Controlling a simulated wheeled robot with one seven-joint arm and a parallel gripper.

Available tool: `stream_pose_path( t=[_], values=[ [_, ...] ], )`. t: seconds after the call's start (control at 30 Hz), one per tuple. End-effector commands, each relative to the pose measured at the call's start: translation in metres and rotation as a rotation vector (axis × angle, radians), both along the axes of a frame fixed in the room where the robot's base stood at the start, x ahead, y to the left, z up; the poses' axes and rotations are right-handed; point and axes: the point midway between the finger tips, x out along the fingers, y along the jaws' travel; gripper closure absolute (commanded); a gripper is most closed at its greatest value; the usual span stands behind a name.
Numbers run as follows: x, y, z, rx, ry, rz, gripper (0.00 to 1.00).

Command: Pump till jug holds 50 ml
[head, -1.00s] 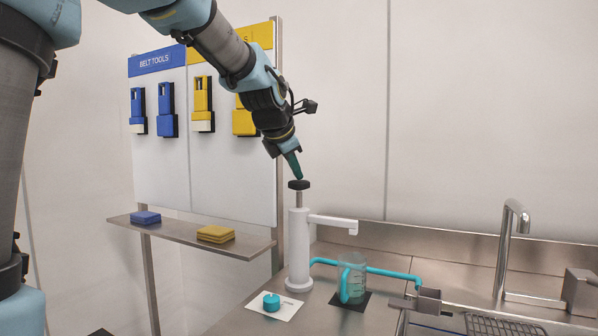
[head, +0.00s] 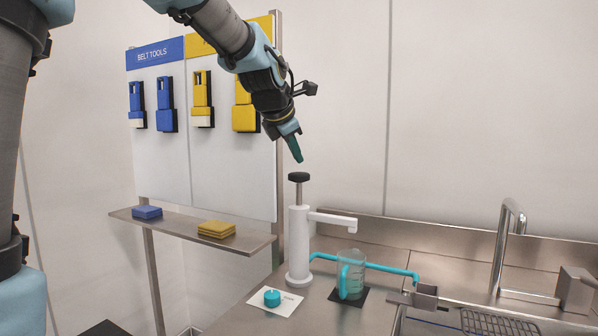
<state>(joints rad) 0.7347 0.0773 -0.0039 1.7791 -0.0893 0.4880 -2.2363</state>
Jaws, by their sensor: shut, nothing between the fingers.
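A white hand pump (head: 299,245) stands upright on the steel counter, with its black knob (head: 299,177) raised on a grey rod. Its spout (head: 334,220) points right, above a clear jug (head: 353,285).
A teal tube (head: 385,269) runs behind the jug to a small steel block (head: 425,297). A teal cap (head: 272,298) sits on a white card. A sink with a tall faucet (head: 507,240) is at right. A tool board and shelf (head: 190,231) stand at left.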

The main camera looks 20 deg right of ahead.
Motion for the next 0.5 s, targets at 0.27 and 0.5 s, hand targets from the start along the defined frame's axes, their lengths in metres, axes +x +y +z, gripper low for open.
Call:
stream_pose_path(
  t=[0.27, 0.5],
  values=[
    [0.0, 0.0, 0.032, -0.001, -0.001, 0.0, 1.0],
    [0.0, 0.0, 0.041, 0.0, 0.0, 0.0, 1.0]
  ],
)
